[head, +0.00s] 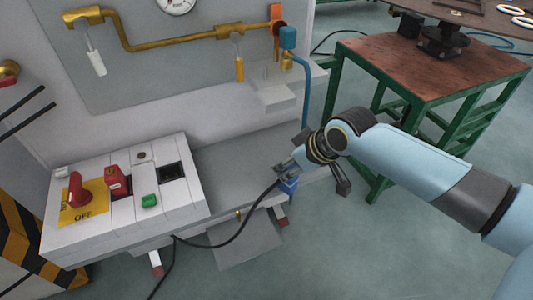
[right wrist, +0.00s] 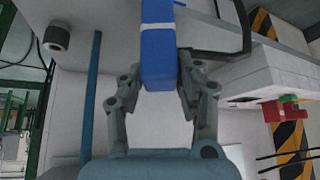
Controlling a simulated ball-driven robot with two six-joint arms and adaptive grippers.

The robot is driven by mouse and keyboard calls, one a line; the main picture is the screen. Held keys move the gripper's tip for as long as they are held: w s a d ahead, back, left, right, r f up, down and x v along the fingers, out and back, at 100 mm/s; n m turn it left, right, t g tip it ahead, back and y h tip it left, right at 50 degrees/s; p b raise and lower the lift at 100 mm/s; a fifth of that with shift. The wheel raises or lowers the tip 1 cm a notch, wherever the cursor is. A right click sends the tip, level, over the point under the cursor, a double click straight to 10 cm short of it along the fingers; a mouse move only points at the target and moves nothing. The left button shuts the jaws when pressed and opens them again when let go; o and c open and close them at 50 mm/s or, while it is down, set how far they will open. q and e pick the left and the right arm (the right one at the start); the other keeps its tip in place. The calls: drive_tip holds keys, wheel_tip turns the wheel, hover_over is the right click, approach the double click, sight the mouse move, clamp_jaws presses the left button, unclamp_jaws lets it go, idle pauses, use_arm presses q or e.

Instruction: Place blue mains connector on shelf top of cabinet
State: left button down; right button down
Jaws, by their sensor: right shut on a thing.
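The blue mains connector (head: 289,187) is mostly hidden behind my right gripper (head: 290,170) in the head view. The right wrist view shows it as a blue block with a pale band (right wrist: 158,45). My right gripper (right wrist: 158,88) is shut on it, with one finger on each side. A black cable (head: 240,226) runs from the connector down to the left. The grey shelf top (head: 235,165) of the cabinet lies left of the gripper. The connector is near the shelf's right front edge; I cannot tell whether it touches. My left gripper is out of view.
A switch box (head: 125,195) with a red rotary switch (head: 78,193) and green button (head: 149,200) stands left of the shelf. A blue pipe (head: 305,85) rises behind the gripper. A green-framed table (head: 435,70) stands at the right. A brass pipe (head: 170,42) crosses the back panel.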

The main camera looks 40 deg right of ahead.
drive_tip(key=w, duration=0.4)
drive_tip(key=w+a, duration=0.1)
drive_tip(key=w, duration=0.2)
drive_tip(key=shift+a+b, duration=0.1)
drive_tip(key=shift+b, duration=0.2)
drive_tip(key=shift+s+f, duration=0.1)
drive_tip(key=shift+f, duration=0.15)
drive_tip(key=shift+f, duration=0.15)
drive_tip(key=c, duration=0.9)
unclamp_jaws()
